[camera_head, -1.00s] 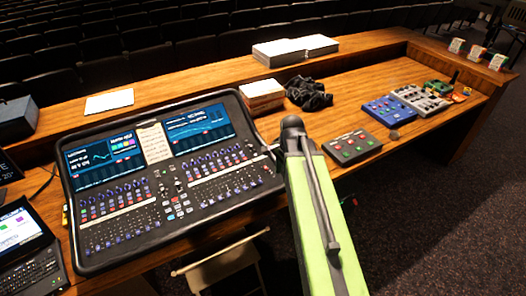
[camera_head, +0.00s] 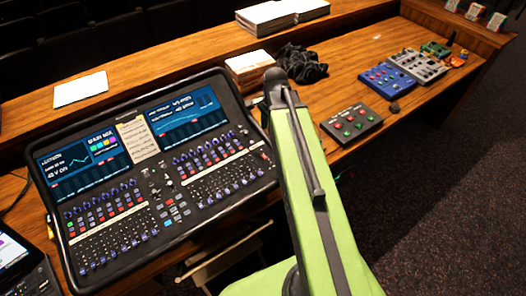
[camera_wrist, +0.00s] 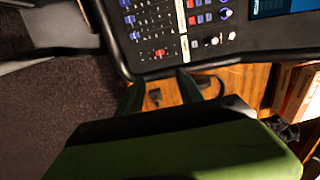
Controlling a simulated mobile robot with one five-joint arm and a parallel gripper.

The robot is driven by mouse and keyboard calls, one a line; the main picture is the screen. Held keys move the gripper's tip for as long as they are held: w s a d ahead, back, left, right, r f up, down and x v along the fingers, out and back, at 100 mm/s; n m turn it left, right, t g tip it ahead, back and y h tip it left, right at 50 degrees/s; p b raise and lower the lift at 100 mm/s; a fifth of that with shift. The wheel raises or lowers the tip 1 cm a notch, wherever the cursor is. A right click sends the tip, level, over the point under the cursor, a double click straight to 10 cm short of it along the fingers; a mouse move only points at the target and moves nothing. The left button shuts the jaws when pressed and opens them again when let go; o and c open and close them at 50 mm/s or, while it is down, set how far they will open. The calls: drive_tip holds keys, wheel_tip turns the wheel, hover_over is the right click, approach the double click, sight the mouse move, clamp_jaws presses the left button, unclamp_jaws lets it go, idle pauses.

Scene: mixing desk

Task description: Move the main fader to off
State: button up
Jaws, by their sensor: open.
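The mixing console (camera_head: 164,222) lies on the wooden desk, with two screens at its top and rows of faders and knobs below. In the wrist view, part of the console (camera_wrist: 205,64) fills the top, with rows of small caps and one red cap (camera_wrist: 160,53). I cannot tell for sure which cap is the main fader. My gripper (camera_wrist: 162,85) is open and empty, its two green fingers over the desk edge just outside the console's rim. In the head view my green arm stands right of the console and hides most of the gripper.
A red-and-green-buttoned pedal (camera_head: 352,123), a blue box (camera_head: 387,78) and a black cloth (camera_head: 300,65) lie right of the arm. A stack of books (camera_head: 250,66) stands behind the console. A laptop (camera_head: 22,262) is at the left. A chair (camera_head: 228,254) stands in front.

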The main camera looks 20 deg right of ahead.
sight(265, 156)
drive_tip(key=f+b, duration=0.5)
drive_tip(key=w+f+b, duration=0.1)
drive_tip(key=f+b, duration=0.5)
drive_tip(key=w+f+b, duration=0.1)
drive_tip(key=f+b, duration=0.5)
drive_tip(key=shift+a+f, duration=0.2)
drive_tip(key=shift+r, duration=0.1)
clamp_jaws()
idle(0.5)
